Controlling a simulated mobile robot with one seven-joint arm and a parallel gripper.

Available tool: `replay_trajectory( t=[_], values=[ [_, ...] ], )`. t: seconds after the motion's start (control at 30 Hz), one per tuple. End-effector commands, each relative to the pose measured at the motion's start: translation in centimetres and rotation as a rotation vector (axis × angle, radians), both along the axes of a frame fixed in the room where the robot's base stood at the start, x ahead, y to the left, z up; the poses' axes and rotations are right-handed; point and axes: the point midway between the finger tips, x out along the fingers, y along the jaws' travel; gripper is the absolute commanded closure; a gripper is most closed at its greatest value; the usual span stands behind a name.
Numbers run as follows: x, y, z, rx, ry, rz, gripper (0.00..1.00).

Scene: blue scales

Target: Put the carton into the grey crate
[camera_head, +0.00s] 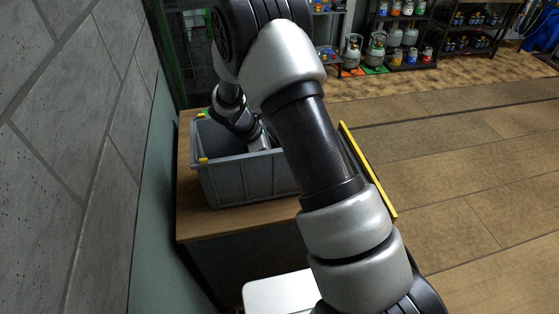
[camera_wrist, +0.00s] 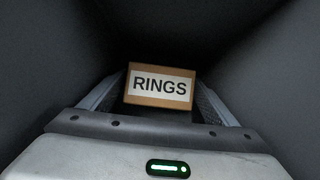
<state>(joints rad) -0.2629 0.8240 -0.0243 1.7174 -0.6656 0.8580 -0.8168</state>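The carton (camera_wrist: 159,86) is a small brown box with a white label reading RINGS. In the wrist view it sits between the two fingers of my gripper (camera_wrist: 160,92), whose pads meet its left and right sides; it is tilted slightly. Dark grey walls surround it there. In the head view the grey crate (camera_head: 240,182) stands on a wooden table, and my gripper reaches down inside it. The carton and the fingertips are hidden in the head view by the crate and my arm. Whether the carton touches the crate floor cannot be told.
The wooden table (camera_head: 192,220) has a little bare top left of and in front of the crate. A grey block wall (camera_head: 75,130) stands close on the left. A yellow-edged board (camera_head: 368,170) is at the right. Shelves with gas cylinders (camera_head: 376,48) stand far behind.

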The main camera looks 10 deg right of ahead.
Motion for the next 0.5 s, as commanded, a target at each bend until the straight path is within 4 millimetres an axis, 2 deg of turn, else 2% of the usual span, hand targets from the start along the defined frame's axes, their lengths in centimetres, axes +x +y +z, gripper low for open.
replay_trajectory(
  t=[0.33,0.5],
  values=[
    [0.1,0.2,0.7,0.001,-0.002,0.001,0.18],
    [0.1,1.7,3.2,0.003,-0.004,0.001,0.18]
  ],
)
